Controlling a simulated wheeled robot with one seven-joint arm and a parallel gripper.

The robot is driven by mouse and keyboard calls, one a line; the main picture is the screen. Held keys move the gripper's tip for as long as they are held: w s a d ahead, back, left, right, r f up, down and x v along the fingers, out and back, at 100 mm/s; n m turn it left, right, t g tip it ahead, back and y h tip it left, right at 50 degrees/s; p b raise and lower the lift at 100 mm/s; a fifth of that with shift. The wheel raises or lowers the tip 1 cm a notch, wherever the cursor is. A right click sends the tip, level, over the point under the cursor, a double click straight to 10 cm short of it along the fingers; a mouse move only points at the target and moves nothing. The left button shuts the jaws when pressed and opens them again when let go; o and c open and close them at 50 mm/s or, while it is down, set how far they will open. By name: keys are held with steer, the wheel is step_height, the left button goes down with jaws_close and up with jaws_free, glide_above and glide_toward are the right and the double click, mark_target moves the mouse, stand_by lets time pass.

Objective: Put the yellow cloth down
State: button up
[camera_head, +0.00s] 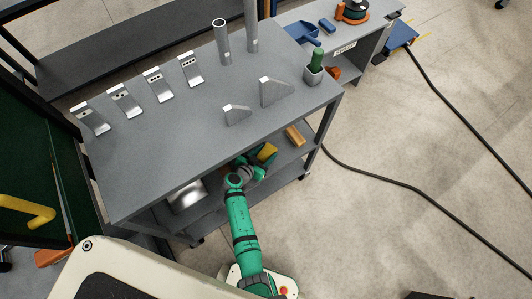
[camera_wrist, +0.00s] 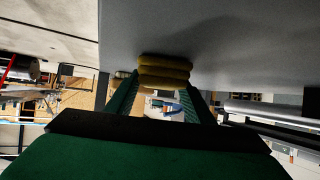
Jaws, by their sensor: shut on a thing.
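The yellow cloth (camera_head: 267,152), folded in layers, shows just past the front edge of the grey table. In the wrist view the yellow cloth (camera_wrist: 165,68) sits between the two fingertips of my gripper (camera_wrist: 163,80), which is shut on it. My gripper (camera_head: 257,165) is at the front side of the table (camera_head: 180,140), close to the level of the shelf below the tabletop. Whether the cloth touches the shelf cannot be told.
Several metal brackets (camera_head: 157,84), two upright tubes (camera_head: 222,42) and two triangular plates (camera_head: 278,90) stand on the tabletop. A green-topped grey holder (camera_head: 315,68) is at its right corner. An orange-brown block (camera_head: 294,136) lies on the lower shelf (camera_head: 285,155). A black cable (camera_head: 400,183) crosses the floor.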

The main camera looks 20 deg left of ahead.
steer(key=o, duration=1.1)
steer(key=shift+f, duration=0.1)
steer(key=shift+c, duration=0.2)
steer(key=v, duration=1.2)
steer(key=s+d+n+g+y, duration=0.1)
steer(key=s+d+y, duration=0.1)
steer(key=s+d, duration=0.4)
steer(key=s+d+n+g+y, duration=0.1)
steer(key=s+d+n+y, duration=0.15)
steer(key=s, duration=0.65)
steer(key=s+d+r+t, duration=0.2)
steer(key=s+d+r, duration=0.1)
steer(key=r, duration=0.5)
steer(key=s+d+r+t, duration=0.1)
steer(key=s+d+r, duration=0.2)
steer(key=r, duration=0.6)
steer(key=s+d+r+t+h, duration=0.1)
steer(key=s+d+r+t, duration=0.1)
steer(key=d+r, duration=0.3)
step_height(320, 180, up, 4)
steer(key=shift+s+r+t, duration=0.15)
steer(key=shift+s+t, duration=0.15)
steer(key=shift+s, duration=0.6)
